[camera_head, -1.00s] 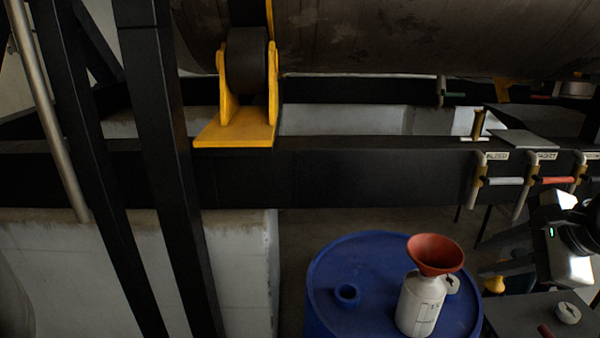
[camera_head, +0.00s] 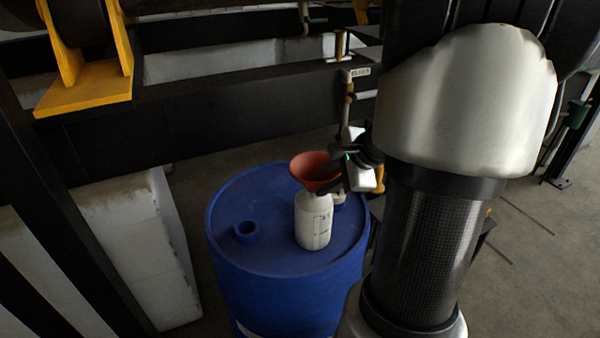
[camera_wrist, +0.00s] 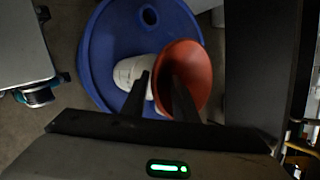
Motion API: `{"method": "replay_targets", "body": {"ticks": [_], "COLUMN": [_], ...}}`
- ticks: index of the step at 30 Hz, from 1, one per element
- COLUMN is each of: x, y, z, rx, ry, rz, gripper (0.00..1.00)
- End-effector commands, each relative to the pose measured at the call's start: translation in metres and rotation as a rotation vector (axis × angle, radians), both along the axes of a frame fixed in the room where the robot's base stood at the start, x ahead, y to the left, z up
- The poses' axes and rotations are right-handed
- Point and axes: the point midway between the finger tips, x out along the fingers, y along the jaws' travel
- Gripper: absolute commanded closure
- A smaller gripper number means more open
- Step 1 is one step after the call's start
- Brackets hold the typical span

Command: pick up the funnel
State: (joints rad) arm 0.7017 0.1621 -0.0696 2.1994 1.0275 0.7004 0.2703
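The red funnel (camera_head: 306,166) sits mouth up on top of the white bottle (camera_head: 313,223), which stands on a blue drum (camera_head: 228,215). My gripper (camera_head: 328,184) is at the funnel's right side in the head view, and the dark fingers are hard to make out there. In the wrist view the fingers (camera_wrist: 161,78) are apart. One overlaps the funnel's open mouth (camera_wrist: 197,62) and the other lies outside its rim, over the bottle (camera_wrist: 128,72). The rim shows between them; I cannot tell whether they touch it. The funnel's spout is hidden.
A black beam (camera_head: 200,115) runs behind the drum, with a labelled valve pipe (camera_head: 347,95) near my gripper. A yellow bracket (camera_head: 85,95) stands at upper left.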

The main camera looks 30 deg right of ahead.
Motion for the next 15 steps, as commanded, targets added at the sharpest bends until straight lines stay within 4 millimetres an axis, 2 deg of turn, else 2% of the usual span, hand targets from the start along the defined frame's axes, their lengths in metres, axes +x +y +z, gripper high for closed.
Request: {"method": "replay_targets", "body": {"ticks": [3, 10, 15], "x": [0.0053, 0.0061, 0.006], "y": [0.0016, 0.0018, 0.0018], "z": [-0.0077, -0.008, -0.0079], "rx": [-0.001, -0.001, -0.001], "ry": [0.0, -0.001, -0.001], "rz": [-0.001, -0.001, -0.001], "gripper": [0.73, 0.73, 1.0]}}
